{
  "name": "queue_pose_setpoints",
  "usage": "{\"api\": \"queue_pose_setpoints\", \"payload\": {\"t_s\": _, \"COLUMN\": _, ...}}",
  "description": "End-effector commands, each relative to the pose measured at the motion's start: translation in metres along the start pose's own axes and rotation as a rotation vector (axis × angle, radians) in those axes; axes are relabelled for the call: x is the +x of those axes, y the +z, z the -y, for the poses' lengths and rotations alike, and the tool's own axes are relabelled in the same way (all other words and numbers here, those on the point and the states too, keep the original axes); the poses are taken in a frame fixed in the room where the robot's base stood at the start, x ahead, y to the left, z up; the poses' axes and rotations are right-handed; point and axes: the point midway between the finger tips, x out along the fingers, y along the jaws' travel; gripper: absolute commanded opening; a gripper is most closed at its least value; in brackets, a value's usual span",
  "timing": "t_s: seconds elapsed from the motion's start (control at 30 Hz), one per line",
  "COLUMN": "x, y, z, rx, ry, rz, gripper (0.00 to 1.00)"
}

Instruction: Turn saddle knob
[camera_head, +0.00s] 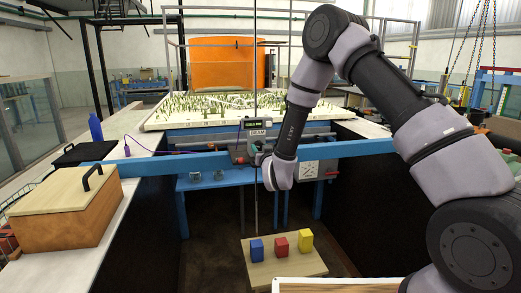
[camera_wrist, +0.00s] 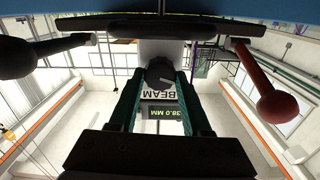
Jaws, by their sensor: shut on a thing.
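The saddle (camera_head: 240,153) is a grey unit on the blue beam, with a BEAM label (camera_head: 258,133) and a small display (camera_head: 257,124). In the wrist view the display (camera_wrist: 163,120) reads 38.0 MM, upside down. The dark round saddle knob (camera_wrist: 159,72) is at the centre, between the green-padded fingers of my gripper (camera_wrist: 160,84). The gripper is shut on the knob from both sides. In the head view my gripper (camera_head: 262,158) is at the saddle's front, and the wrist covers part of it; the knob cannot be made out there.
In the wrist view a black ball handle (camera_wrist: 15,58) and a red ball handle (camera_wrist: 277,106) flank the fingers. A board with blue, red and yellow blocks (camera_head: 281,244) is below. A wooden box (camera_head: 65,212) stands left. The blue beam (camera_head: 360,148) crosses ahead.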

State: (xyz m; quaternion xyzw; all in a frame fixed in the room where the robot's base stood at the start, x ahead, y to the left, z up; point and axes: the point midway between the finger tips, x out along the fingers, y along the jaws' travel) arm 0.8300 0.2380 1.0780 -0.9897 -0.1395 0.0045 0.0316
Motion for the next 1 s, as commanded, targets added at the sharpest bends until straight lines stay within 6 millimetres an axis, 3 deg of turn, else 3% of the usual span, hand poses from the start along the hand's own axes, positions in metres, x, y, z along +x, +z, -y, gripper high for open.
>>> {"api": "queue_pose_setpoints", "payload": {"t_s": 1.0, "x": -0.0002, "y": 0.0013, "z": -0.0024, "rx": 0.932, "ry": 0.003, "rz": 0.0, "gripper": 0.0}}
